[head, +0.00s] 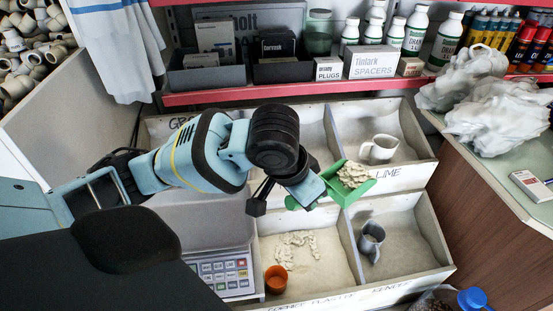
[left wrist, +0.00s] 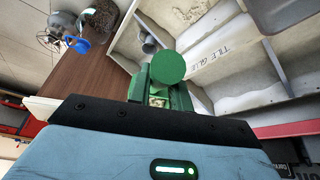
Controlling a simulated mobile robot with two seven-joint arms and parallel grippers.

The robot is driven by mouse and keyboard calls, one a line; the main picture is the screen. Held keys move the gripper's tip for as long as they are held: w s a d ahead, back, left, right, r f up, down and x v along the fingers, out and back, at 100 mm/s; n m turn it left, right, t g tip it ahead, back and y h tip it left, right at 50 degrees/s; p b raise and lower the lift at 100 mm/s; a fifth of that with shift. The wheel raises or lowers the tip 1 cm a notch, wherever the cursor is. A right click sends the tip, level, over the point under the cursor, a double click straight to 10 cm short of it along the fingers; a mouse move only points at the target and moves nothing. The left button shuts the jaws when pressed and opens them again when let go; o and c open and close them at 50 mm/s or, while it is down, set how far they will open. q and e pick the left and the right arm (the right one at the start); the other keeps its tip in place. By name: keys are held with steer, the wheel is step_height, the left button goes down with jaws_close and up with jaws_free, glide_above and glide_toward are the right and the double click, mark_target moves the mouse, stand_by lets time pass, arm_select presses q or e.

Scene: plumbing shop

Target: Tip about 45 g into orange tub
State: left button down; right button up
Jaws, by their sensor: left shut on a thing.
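A green scoop (head: 366,194) holds a heap of pale beige flakes (head: 352,174), roughly level, over the divider between the back and front bins. My left gripper (head: 309,190) is shut on the scoop's handle; the green handle also shows in the left wrist view (left wrist: 169,68). The orange tub (head: 277,279) stands upright at the front left of the front bin, below and left of the scoop. What lies inside the tub is too dark to tell. Pale flakes (head: 297,246) lie on the bin's bed behind the tub. My right gripper is not in view.
A scale with a keypad (head: 224,274) stands left of the tub, partly hidden by my arm. A white jug (head: 380,149) sits in the LIME bin, a grey jug (head: 371,240) in the front right bin.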

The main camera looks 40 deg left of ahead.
arm_select(q)
steer(key=w+a+f+m+g+b, duration=0.2)
steer(key=w+a+f+m+b, duration=0.2)
steer(key=w+a+f+m, duration=0.3)
steer(key=w+a+f+m+g+b, duration=0.3)
steer(key=w+a+f+m+b, duration=0.2)
steer(key=a+f+m, duration=0.7)
step_height(320, 180, down, 4)
steer(key=w+m, duration=0.2)
steer(key=m, duration=0.4)
steer(key=shift+a+r, duration=0.15)
steer(key=shift+a, duration=0.2)
steer(key=shift+w+r, duration=0.1)
